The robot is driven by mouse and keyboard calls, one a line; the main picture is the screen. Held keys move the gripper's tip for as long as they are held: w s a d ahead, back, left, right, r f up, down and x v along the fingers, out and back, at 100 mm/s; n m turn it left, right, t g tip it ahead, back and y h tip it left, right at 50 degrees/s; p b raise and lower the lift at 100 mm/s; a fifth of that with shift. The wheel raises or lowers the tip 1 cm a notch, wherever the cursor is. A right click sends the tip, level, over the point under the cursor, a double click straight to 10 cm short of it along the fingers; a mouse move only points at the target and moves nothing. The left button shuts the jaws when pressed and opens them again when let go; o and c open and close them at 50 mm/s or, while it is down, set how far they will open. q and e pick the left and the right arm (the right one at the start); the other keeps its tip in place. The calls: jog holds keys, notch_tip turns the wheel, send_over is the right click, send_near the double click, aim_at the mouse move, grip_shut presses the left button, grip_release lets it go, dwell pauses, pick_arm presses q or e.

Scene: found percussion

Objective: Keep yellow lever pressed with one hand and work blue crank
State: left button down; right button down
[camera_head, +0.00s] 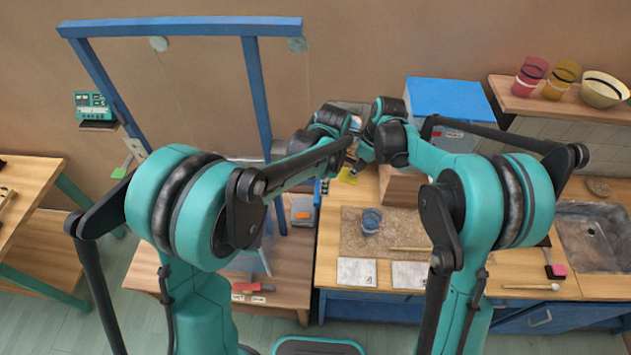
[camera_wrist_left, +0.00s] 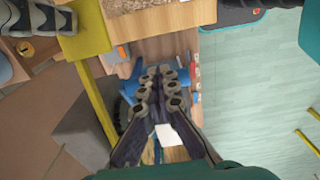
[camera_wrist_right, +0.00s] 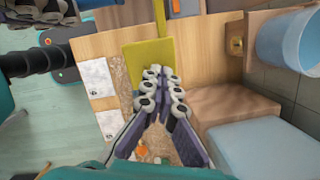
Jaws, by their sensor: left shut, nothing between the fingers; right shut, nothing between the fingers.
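The yellow lever (camera_head: 348,175) has a flat plate that shows behind the arms in the head view. Its plate (camera_wrist_right: 147,62) and thin bar also show in the right wrist view, and its plate (camera_wrist_left: 86,38) and long bar in the left wrist view. My right gripper (camera_wrist_right: 161,75) is shut and empty, its tips over the plate's edge; I cannot tell whether they touch. My left gripper (camera_wrist_left: 158,76) is shut and empty over blue parts (camera_wrist_left: 131,86) beside the bar, which look like the blue crank. The fingers hide much of these parts, and contact is unclear.
A cork mat (camera_head: 405,235) with a blue cup (camera_head: 371,220) lies on the bench. Two white tiles lie in front. A blue-lidded box (camera_head: 447,98) stands behind my right arm. A sink (camera_head: 597,240) is at right. A blue frame (camera_head: 258,90) rises at left.

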pick_arm(q)
jog(key=shift+d+f, duration=0.35)
jog(key=shift+f, duration=0.55)
jog(key=shift+d+f, duration=0.35)
jog(key=shift+f, duration=0.5)
jog(key=shift+r, duration=0.1)
jog(key=a+r+h, duration=0.1)
jog(key=a+r, duration=0.4)
jog(key=r, duration=0.3)
jog(key=a+r+h, duration=0.1)
jog(key=a+r, duration=0.4)
jog(key=r, duration=0.2)
jog(key=d+f, duration=0.4)
jog(key=f, duration=0.7)
jog(key=shift+d+f, duration=0.35)
